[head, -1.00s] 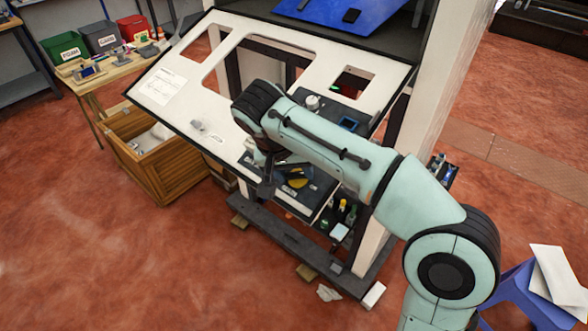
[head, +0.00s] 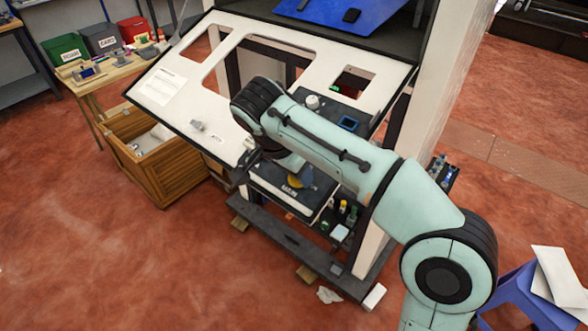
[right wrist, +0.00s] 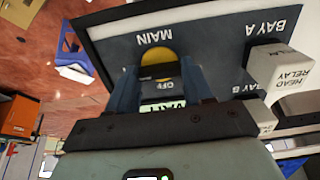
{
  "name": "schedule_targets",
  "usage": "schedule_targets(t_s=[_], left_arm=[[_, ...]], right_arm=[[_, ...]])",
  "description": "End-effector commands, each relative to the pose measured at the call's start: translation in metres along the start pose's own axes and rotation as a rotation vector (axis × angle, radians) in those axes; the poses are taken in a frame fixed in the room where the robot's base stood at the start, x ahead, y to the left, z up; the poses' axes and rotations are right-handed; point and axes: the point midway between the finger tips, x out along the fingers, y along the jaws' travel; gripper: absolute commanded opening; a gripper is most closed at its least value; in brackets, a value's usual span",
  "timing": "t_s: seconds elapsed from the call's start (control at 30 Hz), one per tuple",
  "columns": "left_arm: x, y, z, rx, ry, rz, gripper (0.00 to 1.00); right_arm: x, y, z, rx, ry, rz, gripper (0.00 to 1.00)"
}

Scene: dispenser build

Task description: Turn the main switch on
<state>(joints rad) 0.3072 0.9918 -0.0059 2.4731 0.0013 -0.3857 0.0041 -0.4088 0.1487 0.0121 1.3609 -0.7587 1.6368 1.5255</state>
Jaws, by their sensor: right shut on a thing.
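The main switch is a yellow round disc (right wrist: 157,60) on a dark panel (right wrist: 205,50) marked MAIN, which appears upside down in the right wrist view. An OFF mark shows close to the disc, between my fingers. My right gripper (right wrist: 158,80) is shut at the switch, one finger on each side; the part it grips is mostly hidden. In the head view the yellow disc (head: 298,181) shows below my right arm, on the low dark panel. Which way the switch points cannot be told. My left gripper is not in view.
A white block marked HEAD RELAY (right wrist: 280,72) stands beside the switch, near the BAY A and BAY B marks. A sloping white panel (head: 215,85) with cut-outs rises above. A wooden crate (head: 165,180) stands to the left.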

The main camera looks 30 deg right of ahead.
Motion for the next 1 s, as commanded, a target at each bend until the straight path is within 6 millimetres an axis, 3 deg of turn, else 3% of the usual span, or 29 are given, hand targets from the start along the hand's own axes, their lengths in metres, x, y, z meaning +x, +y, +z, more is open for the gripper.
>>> schedule_targets(t_s=[0.47, 0.5, 0.53, 0.87, 1.0], left_arm=[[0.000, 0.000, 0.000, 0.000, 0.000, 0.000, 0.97], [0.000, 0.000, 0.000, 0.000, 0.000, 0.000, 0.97], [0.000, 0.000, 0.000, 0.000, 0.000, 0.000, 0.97], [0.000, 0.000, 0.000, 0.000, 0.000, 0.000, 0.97], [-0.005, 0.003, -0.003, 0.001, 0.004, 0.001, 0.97]], right_arm=[[0.000, 0.000, 0.000, 0.014, 0.000, 0.000, 0.21], [0.000, 0.000, 0.000, 0.015, 0.000, 0.000, 0.64], [0.000, 0.000, 0.000, 0.014, 0.000, 0.000, 0.74], [-0.002, 0.000, 0.000, 0.012, 0.000, -0.001, 0.77], [-0.016, -0.001, 0.000, 0.011, 0.000, -0.004, 0.77]])
